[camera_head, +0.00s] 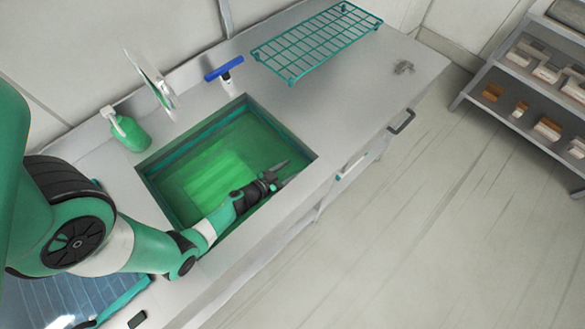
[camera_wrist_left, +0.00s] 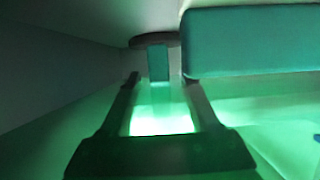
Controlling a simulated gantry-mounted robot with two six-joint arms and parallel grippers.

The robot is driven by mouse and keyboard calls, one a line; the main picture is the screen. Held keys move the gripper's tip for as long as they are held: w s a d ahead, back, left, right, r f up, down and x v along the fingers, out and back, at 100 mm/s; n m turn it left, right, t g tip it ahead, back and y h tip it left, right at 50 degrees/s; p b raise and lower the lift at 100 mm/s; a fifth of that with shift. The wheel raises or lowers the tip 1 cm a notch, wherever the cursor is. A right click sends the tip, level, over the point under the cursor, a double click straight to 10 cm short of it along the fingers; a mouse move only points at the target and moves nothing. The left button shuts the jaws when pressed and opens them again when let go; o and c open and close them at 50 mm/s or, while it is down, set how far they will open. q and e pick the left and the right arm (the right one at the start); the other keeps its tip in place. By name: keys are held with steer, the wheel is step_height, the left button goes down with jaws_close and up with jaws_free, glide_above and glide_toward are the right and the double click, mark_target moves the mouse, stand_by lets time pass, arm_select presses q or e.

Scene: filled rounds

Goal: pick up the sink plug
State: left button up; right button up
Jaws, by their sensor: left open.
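My left gripper (camera_head: 279,172) reaches down into the green-lit sink (camera_head: 165,161), near its right side. In the left wrist view its two dark fingers (camera_wrist_left: 160,82) are apart. Just beyond and between the fingertips is a teal tab (camera_wrist_left: 158,64) joined to a dark flat disc, which looks like the sink plug (camera_wrist_left: 148,41). I cannot tell whether the fingers touch it. The plug cannot be made out in the head view. My right gripper is not in view.
A teal block-like shape (camera_wrist_left: 250,42) lies close to the right finger. Around the sink stand a green soap bottle (camera_head: 130,133), a blue-headed squeegee (camera_head: 224,70) and a teal wire rack (camera_head: 316,42). A shelf (camera_head: 480,95) stands at the far right.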

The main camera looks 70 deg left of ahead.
arm_select(q)
jaws_close()
steer(key=shift+r, duration=0.15)
steer(key=r+p, duration=0.5)
steer(key=s+r+p, duration=0.1)
steer(key=r+p, duration=0.1)
steer(key=p, duration=0.1)
steer(key=shift+a+r, duration=0.2)
steer(key=shift+a, duration=0.1)
steer(key=s+a, duration=0.1)
steer(key=s, duration=0.2)
steer(key=s+a+p, duration=0.1)
steer(key=s, duration=0.2)
steer(key=s+a+p, duration=0.1)
steer(key=s, duration=0.1)
steer(key=shift+s+a+f, duration=0.2)
steer(key=shift+s+a, duration=0.15)
steer(key=shift+s, duration=0.05)
steer(key=s+a, duration=0.3)
steer(key=s, duration=0.5)
steer(key=shift+s+f, duration=0.15)
steer(key=shift+s, duration=0.25)
